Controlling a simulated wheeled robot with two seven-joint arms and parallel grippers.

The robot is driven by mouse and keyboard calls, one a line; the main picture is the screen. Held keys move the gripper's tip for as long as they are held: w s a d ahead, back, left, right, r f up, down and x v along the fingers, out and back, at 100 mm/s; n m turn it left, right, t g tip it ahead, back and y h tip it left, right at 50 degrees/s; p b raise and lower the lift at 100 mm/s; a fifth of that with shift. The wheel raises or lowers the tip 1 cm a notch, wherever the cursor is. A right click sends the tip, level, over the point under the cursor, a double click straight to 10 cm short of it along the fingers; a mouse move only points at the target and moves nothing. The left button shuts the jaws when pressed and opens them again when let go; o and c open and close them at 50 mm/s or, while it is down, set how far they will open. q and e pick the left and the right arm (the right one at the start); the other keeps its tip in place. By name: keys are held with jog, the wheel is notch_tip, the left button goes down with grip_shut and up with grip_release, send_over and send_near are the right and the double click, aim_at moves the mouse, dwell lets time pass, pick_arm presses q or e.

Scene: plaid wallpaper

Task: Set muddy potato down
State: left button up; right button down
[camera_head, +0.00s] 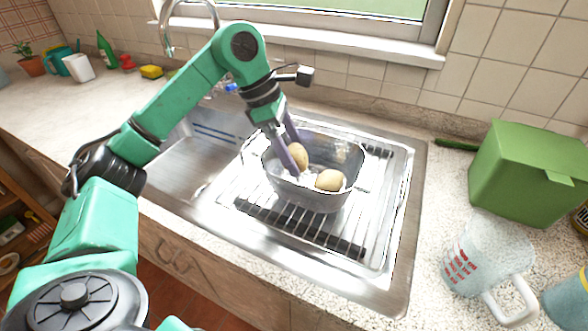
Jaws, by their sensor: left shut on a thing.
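My left gripper (291,150) reaches down into a grey see-through basin (315,199) and is shut on a brownish-yellow potato (299,156). The held potato is inside the basin's rim, toward its left side. I cannot tell whether it touches the bottom. A second potato (329,180) lies in the basin, to the right and nearer to me. No mud can be made out on either potato at this size. The basin stands on a drying rack (262,214) over the right part of the metal sink. My right gripper is not in view.
The sink bowl (192,158) is left of the rack, with a tap (168,40) behind. A green box (524,178), a measuring jug (482,256) and a cucumber (456,145) are on the right counter. A sponge (151,72), bottle and plant stand far left.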

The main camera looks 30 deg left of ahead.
pick_arm(q)
jog(key=f, duration=0.3)
jog(key=shift+s, duration=0.25)
jog(key=shift+f, duration=0.35)
jog(key=shift+w, duration=0.15)
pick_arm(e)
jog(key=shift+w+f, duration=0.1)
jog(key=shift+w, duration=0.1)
pick_arm(q)
jog(key=shift+f, duration=0.15)
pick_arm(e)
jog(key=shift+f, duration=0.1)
pick_arm(q)
jog(key=o, duration=1.2)
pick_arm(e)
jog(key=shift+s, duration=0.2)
pick_arm(q)
jog(key=shift+r, duration=0.35)
jog(key=v, duration=1.1)
jog(key=shift+a+r, duration=0.15)
jog(key=shift+r, duration=0.1)
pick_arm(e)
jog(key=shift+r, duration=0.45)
